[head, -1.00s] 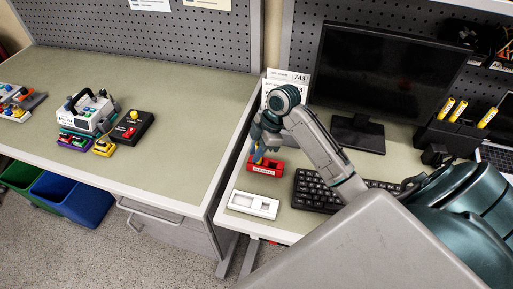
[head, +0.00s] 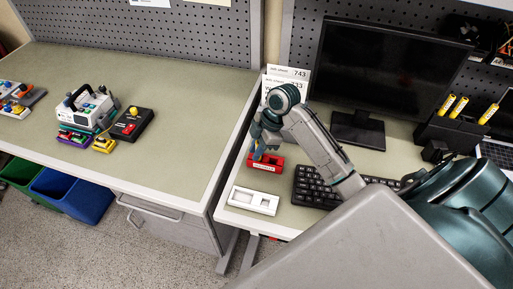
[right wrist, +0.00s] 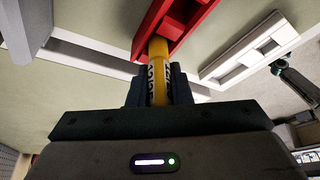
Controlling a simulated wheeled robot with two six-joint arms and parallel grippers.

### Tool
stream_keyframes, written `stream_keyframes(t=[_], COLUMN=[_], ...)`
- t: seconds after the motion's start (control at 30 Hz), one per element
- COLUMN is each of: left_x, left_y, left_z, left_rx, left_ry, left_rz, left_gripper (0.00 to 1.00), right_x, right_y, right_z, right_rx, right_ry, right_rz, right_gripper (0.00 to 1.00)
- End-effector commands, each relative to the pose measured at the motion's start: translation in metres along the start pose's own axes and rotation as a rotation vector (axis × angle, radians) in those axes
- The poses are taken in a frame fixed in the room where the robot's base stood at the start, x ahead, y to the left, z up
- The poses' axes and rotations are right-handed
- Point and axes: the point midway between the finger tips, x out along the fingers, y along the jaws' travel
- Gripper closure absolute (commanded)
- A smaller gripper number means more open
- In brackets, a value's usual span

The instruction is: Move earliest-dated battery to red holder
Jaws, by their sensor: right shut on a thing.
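My right gripper (head: 259,150) is over the red holder (head: 265,162) on the right-hand desk, pointing down. In the right wrist view my right gripper (right wrist: 159,88) is shut on a yellow battery (right wrist: 158,62) with dark print, which I cannot read in full. The battery's far end meets or overlaps the red holder (right wrist: 178,22) there; I cannot tell how deep it sits. Several yellow batteries (head: 459,107) stand upright in a black rack (head: 455,135) at the right. My left gripper is not in view.
A white holder (head: 254,201) lies near the desk's front edge. A keyboard (head: 318,187), a monitor (head: 385,75) and white cards (head: 288,75) are close to the right arm. The left bench holds a white device (head: 88,107) and has clear room.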

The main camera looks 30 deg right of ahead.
Motion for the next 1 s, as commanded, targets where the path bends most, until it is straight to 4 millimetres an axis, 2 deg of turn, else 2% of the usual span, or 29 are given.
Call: stream_keyframes(t=[0.07,0.1,0.2,0.23,0.5,0.63,1.0], left_x=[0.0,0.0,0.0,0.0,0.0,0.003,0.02], left_y=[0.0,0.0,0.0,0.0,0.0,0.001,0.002], left_z=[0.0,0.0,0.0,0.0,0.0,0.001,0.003], left_rx=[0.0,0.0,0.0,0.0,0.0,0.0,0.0], left_ry=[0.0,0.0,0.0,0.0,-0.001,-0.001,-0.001], left_rz=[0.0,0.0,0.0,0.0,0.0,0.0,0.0], left_gripper=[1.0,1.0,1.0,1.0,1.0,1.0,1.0], right_x=[0.001,0.001,0.001,0.001,0.001,-0.008,-0.078], right_y=[0.0,0.0,0.0,0.0,0.0,0.001,0.001], right_z=[0.0,0.0,0.0,0.0,0.001,0.001,0.002], right_rx=[0.0,0.0,0.0,0.0,0.0,-0.002,-0.002], right_ry=[0.0,0.0,0.0,0.0,0.0,-0.001,-0.003], right_rz=[0.0,0.0,0.0,0.0,0.0,0.003,0.005], right_gripper=[1.0,0.8,0.6,0.56,0.56,0.56,0.56])
